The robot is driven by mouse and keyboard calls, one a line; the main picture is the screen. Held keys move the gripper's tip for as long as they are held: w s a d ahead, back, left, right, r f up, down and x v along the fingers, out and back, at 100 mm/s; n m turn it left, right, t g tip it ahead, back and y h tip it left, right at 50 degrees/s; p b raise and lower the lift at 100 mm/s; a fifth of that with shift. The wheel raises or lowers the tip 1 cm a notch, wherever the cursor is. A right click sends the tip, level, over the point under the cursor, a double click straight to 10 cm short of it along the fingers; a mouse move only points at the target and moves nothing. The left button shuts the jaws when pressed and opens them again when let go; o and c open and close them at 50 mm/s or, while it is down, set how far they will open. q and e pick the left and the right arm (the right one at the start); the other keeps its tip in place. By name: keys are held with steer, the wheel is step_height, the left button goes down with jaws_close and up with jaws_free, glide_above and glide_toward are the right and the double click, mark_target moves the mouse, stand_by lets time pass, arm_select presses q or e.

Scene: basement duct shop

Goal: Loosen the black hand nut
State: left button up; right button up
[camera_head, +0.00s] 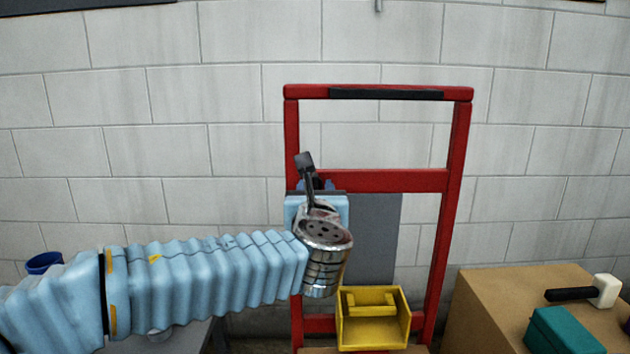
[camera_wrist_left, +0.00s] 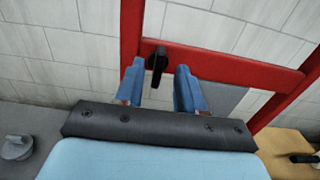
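The black hand nut (camera_head: 305,166) sits on the red frame (camera_head: 379,181), where the left post meets the crossbar. In the left wrist view the nut (camera_wrist_left: 157,63) shows as a dark knob with an elongated arm hanging down. My left gripper (camera_head: 316,184) is at the nut, its blue fingers partly hidden behind my wrist in the head view. In the left wrist view the gripper (camera_wrist_left: 158,84) is open, with one finger on each side of the nut and visible gaps. Whether the fingertips reach the nut's depth is unclear. My right gripper is not in view.
A yellow bin (camera_head: 374,334) stands low inside the frame, before a grey panel (camera_head: 373,238). At right, a brown box (camera_head: 487,310) bears a teal box (camera_head: 561,332) and a white-headed mallet (camera_head: 607,290). A blue round container (camera_head: 43,262) is at far left. A block wall stands behind.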

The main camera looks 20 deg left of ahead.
mark_target(315, 183)
arm_select(q)
steer(key=shift+x, duration=1.75)
jaws_close()
